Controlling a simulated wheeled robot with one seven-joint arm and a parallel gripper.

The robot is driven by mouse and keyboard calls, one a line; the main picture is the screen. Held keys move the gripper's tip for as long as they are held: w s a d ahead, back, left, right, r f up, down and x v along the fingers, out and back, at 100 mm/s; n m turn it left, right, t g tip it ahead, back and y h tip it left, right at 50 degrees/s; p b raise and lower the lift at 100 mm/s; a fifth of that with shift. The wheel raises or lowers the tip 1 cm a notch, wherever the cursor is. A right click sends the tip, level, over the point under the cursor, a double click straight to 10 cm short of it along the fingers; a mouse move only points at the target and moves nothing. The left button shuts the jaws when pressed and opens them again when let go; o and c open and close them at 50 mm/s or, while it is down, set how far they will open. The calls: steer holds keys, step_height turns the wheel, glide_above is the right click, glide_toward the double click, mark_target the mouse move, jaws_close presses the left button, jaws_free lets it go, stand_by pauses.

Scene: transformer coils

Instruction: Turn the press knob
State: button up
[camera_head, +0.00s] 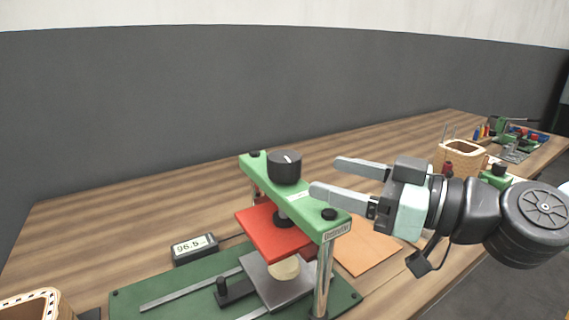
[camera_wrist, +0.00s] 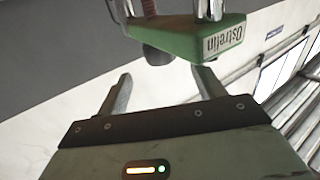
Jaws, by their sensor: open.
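The press knob (camera_head: 285,166) is a black round knob with a white mark, on top of the green crossbar (camera_head: 308,210) of the press. A red plate (camera_head: 272,230) hangs under the crossbar, above a grey metal plate (camera_head: 276,280) with a pale round piece (camera_head: 284,269) between them. My gripper (camera_head: 323,176) is open and empty, to the right of the knob, its fingers pointing left towards it. In the wrist view my open fingers (camera_wrist: 163,90) show below the green crossbar (camera_wrist: 205,40) and the dark knob (camera_wrist: 158,56), which is partly hidden behind the bar.
A digital display (camera_head: 194,248) reading about 96.5 stands left of the press on the wooden table (camera_head: 130,215). A flat orange-brown sheet (camera_head: 368,247) lies right of the press. A wooden box (camera_head: 460,157) and other tools stand farther right. The table's back left is clear.

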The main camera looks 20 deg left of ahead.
mark_target(300, 169)
steer(key=x, duration=0.9)
steer(key=shift+a, duration=0.1)
steer(key=shift+c, duration=0.3)
steer(key=c, duration=0.9)
